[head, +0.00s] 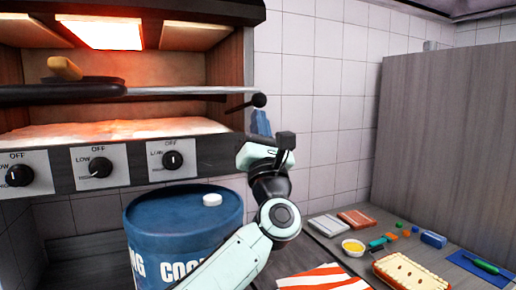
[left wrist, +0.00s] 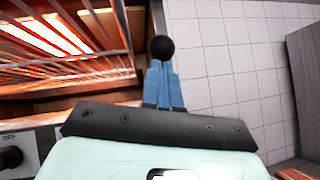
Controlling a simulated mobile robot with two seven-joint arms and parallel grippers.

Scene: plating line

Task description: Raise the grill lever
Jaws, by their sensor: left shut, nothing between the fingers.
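The grill lever (head: 246,104) is a thin dark rod ending in a black ball knob, on the right side of the grill (head: 249,60). The knob (left wrist: 161,49) also shows in the left wrist view, just beyond the tips of my left gripper (left wrist: 163,80). In the head view the blue fingers of my left gripper (head: 261,122) point up just below the knob. The fingers are shut together with nothing between them. Whether they touch the knob is hard to tell. My right gripper is out of view.
A dark pan (head: 62,92) with a wooden handle sits on the grill shelf. Control knobs (head: 172,160) line the grill front. A blue drum (head: 165,215) stands below.

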